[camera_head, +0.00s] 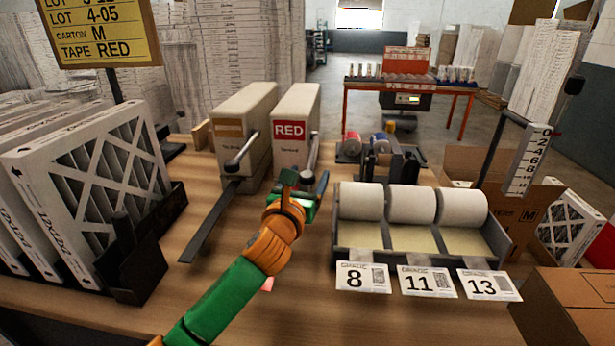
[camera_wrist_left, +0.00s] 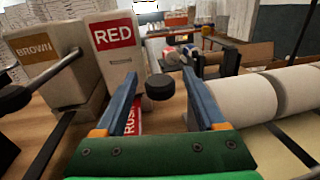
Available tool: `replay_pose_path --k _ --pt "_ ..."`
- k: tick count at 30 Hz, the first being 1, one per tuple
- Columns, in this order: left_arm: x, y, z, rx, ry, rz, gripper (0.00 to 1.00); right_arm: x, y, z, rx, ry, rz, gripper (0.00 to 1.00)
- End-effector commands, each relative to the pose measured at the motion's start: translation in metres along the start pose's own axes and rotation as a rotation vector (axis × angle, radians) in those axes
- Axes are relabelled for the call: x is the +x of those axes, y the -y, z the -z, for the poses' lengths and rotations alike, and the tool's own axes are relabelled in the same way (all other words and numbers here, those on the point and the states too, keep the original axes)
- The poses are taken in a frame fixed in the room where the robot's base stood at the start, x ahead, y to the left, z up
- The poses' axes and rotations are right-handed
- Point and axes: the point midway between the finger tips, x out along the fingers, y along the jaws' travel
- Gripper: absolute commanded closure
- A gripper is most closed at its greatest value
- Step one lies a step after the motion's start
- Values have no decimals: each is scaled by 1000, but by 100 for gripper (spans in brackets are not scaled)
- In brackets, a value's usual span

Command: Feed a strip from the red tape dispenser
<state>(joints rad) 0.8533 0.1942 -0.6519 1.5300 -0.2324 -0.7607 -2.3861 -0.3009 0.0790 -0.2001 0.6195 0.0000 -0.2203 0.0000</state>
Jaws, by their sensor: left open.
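The red tape dispenser (camera_head: 295,104) is a tall cream box with a red RED label, standing at the back middle of the bench. It also shows in the left wrist view (camera_wrist_left: 116,62). Its lever ends in a black knob (camera_wrist_left: 160,87). My left gripper (camera_head: 305,180) is in front of this dispenser, with its fingers pointing at it. In the left wrist view its two blue fingers (camera_wrist_left: 159,76) are apart, and the knob appears between them; contact cannot be told. My right gripper is not in view.
The brown dispenser (camera_head: 243,118) with its own lever stands just left. A rack of white rolls (camera_head: 412,206) with cards 8, 11 and 13 is on the right. Pleated filters (camera_head: 95,185) stand at left. A yellow sign (camera_head: 98,30) reads CARTON M, TAPE RED.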

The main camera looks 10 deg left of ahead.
Motion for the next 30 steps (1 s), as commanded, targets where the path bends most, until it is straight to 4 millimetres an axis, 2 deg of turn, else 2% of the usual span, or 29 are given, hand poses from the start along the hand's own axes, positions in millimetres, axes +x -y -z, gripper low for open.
replay_pose_path --k 2,9,10,30 --pt "0 0 0 0 0 0 31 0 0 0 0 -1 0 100" --pt "0 0 0 -1 -1 0 96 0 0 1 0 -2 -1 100" --pt "0 0 0 -1 -1 0 100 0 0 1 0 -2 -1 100" --pt "0 0 1 -1 -1 0 100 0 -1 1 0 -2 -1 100"
